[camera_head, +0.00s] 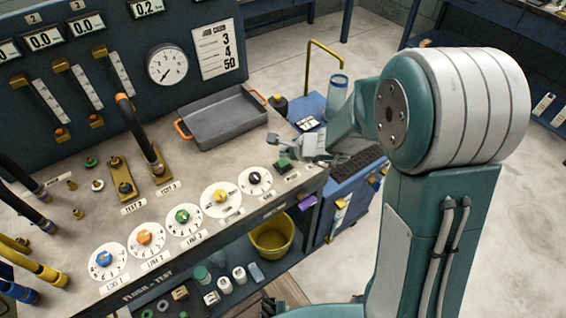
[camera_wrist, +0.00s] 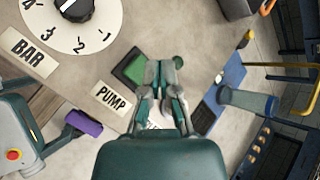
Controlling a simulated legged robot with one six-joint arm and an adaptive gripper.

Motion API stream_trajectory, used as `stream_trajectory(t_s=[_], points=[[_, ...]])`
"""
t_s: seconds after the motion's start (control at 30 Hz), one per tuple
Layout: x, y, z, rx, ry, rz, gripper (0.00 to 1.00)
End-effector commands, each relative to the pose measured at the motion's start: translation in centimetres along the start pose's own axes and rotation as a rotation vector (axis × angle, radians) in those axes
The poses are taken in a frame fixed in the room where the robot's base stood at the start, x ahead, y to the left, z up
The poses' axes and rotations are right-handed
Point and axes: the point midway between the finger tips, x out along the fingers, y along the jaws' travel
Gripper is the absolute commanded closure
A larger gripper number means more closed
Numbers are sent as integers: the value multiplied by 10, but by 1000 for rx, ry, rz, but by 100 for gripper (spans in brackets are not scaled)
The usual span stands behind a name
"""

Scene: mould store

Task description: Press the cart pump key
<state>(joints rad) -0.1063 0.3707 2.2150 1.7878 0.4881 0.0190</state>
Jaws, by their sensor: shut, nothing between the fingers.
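A green square key on a dark base (camera_head: 284,166) sits at the right end of the bench top. In the wrist view, the green key (camera_wrist: 131,66) lies just left of my fingertips, above a white label reading PUMP (camera_wrist: 111,97). My gripper (camera_head: 277,142) is shut and empty, reaching in from the right over the bench's right edge, close to the key. In the wrist view my gripper (camera_wrist: 160,75) partly covers the key's right side. I cannot tell whether it touches the key. Another label beneath the fingers is mostly hidden.
A row of dials, including a black-knobbed one (camera_head: 255,181), lies left of the key. A grey tray (camera_head: 222,118) with orange handles stands behind. A blue cart (camera_head: 345,192) stands right of the bench, with a clear cylinder (camera_head: 337,92) and a yellow bent pipe (camera_head: 309,62) nearby.

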Motion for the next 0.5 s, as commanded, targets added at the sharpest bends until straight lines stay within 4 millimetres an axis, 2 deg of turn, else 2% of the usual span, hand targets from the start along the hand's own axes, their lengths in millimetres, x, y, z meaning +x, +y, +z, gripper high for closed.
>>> stream_trajectory(t_s=[0.5], points=[[-32,-24,23,-3,-1,-3,100]])
